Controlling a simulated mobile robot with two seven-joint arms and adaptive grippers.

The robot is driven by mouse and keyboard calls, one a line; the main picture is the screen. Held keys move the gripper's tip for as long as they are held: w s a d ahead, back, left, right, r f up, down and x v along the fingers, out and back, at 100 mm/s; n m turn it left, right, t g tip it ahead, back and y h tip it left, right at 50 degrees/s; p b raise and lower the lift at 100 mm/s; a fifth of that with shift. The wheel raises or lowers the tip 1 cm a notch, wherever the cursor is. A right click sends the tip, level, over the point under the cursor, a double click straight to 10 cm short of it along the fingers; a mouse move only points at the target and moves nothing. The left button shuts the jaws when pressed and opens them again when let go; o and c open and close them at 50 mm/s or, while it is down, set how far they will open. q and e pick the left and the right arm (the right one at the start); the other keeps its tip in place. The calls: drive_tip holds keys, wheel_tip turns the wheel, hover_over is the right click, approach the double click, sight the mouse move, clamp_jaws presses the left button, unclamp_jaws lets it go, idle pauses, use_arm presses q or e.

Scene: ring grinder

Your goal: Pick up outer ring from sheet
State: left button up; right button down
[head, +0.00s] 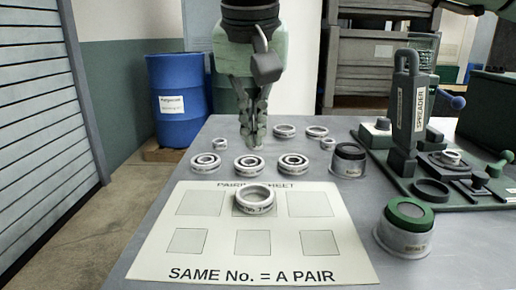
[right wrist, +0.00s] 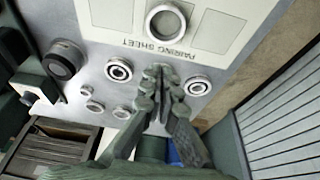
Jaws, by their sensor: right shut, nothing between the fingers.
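The outer ring (head: 255,207) lies flat on the white pairing sheet (head: 160,262), over the middle box of its upper row. In the right wrist view the ring (right wrist: 148,22) sits near the top, on the sheet (right wrist: 212,45). My right gripper (head: 253,143) is shut and empty, pointing down beyond the sheet's far edge, above the row of bearings. In the right wrist view its closed fingertips (right wrist: 162,70) are near the sheet's printed edge, apart from the ring. My left gripper is not in view.
Several bearings (head: 205,162) and small rings (head: 284,131) lie beyond the sheet. A dark-topped pot (head: 348,161) and a green-topped pot (head: 405,232) stand to the right. The spreader (head: 413,105) stands on a green base at the right.

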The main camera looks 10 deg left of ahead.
sight(254, 191)
drive_tip(key=x, duration=0.9)
drive_tip(key=shift+s+f, duration=0.1)
drive_tip(key=shift+f, duration=0.15)
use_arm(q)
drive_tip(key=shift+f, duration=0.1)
